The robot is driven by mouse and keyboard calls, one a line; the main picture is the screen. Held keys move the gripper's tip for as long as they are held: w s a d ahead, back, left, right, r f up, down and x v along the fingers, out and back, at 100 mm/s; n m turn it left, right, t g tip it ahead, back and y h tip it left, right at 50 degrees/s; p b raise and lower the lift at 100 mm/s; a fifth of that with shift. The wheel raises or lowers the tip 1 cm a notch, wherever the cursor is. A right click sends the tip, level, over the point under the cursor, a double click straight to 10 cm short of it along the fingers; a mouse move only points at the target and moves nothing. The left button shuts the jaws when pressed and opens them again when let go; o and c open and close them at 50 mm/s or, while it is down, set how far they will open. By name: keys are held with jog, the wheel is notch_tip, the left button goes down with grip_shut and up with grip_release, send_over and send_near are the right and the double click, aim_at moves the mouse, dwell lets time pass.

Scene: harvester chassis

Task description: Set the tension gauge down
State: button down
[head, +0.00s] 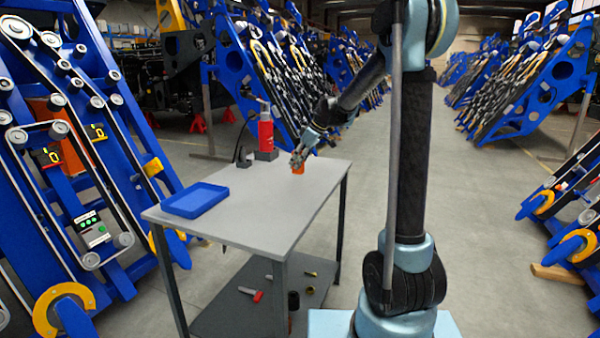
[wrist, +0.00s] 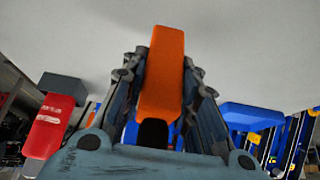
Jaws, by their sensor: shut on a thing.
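The tension gauge is the orange block (head: 298,169), at the far right end of the grey table (head: 240,215) in the head view. My gripper (head: 298,157) reaches down over it and is shut on it. In the wrist view the orange gauge (wrist: 163,72) stands between the two dark fingers of my gripper (wrist: 158,95), one on each side. Its lower end near the palm is dark. The gauge is at or just above the tabletop; I cannot tell whether it touches.
A blue tray (head: 195,200) lies at the table's left end. The tabletop between tray and gripper is clear. Loose tools lie on the lower shelf (head: 225,312). Blue machine frames (head: 75,170) stand at left.

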jog(key=shift+f, duration=2)
jog(key=c, duration=1.2)
grip_release()
jog(key=shift+c, duration=0.2)
jog(key=shift+s, duration=0.1)
jog(key=v, duration=1.1)
jog(key=s+d+m+h, duration=0.1)
jog(key=s+d+m, duration=0.15)
jog(key=s, duration=0.25)
jog(key=s+d+m, duration=0.1)
jog(key=s+d, duration=0.2)
jog(key=s, duration=0.3)
jog(key=s+d+f+m+h, duration=0.1)
jog(key=s+d+f+m, duration=0.2)
jog(key=s, duration=0.6)
jog(key=s+d+f+m+h, duration=0.2)
jog(key=s+d+f+m, duration=0.2)
jog(key=s+d+f, duration=0.2)
jog(key=s+d+f+m+h, duration=0.1)
jog(key=s+d+f+m, duration=0.2)
jog(key=s, duration=1)
notch_tip(320, 180, down, 5)
jog(key=shift+d+f+h, duration=0.1)
jog(key=shift+d+h, duration=0.2)
jog(key=shift+d, duration=0.95)
